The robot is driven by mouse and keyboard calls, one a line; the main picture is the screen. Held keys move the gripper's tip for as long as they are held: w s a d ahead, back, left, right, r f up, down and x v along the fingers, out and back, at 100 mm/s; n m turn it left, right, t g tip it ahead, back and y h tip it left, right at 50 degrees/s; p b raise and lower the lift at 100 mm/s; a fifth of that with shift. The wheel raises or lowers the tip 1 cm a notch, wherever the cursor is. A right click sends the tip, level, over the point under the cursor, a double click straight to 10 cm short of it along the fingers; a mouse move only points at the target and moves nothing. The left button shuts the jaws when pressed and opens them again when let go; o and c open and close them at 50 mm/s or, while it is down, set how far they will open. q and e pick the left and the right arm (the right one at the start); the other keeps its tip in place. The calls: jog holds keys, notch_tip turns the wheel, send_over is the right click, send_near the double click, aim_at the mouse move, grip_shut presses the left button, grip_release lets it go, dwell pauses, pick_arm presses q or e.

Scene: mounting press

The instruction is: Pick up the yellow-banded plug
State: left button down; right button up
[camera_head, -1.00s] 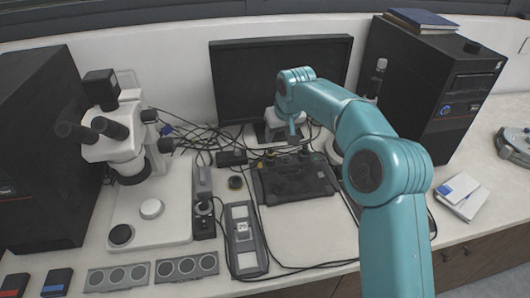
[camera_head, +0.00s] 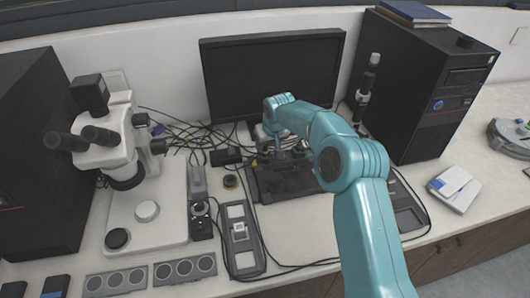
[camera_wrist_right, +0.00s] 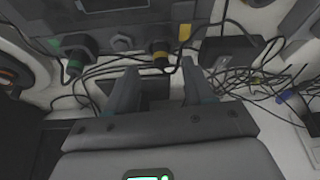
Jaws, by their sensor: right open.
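The yellow-banded plug (camera_wrist_right: 160,56) shows in the right wrist view as a dark connector with a yellow ring, attached at the front of a dark device. My right gripper (camera_wrist_right: 160,68) is open, its two fingers pointing toward the plug, which appears between and just beyond the fingertips. Nothing is held. In the head view my right gripper (camera_head: 277,148) is low behind the black unit, in front of the monitor, and the plug is too small to make out there. My left gripper is not in view.
A green-banded plug (camera_wrist_right: 76,62) sits left of the yellow-banded one. A yellow tag (camera_wrist_right: 184,32) and several loose cables lie close by. In the head view the monitor (camera_head: 270,85) stands behind the gripper, a microscope (camera_head: 108,150) left, a computer tower (camera_head: 425,95) right.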

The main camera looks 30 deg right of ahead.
aim_at(265, 149)
jog(key=x, duration=0.2)
jog(key=p+x, duration=0.1)
jog(key=x, duration=0.1)
jog(key=shift+w+f, duration=0.2)
jog(key=shift+w, duration=0.2)
jog(key=shift+s, duration=0.2)
jog(key=shift+w, duration=0.15)
grip_shut()
jog(key=shift+r, duration=0.15)
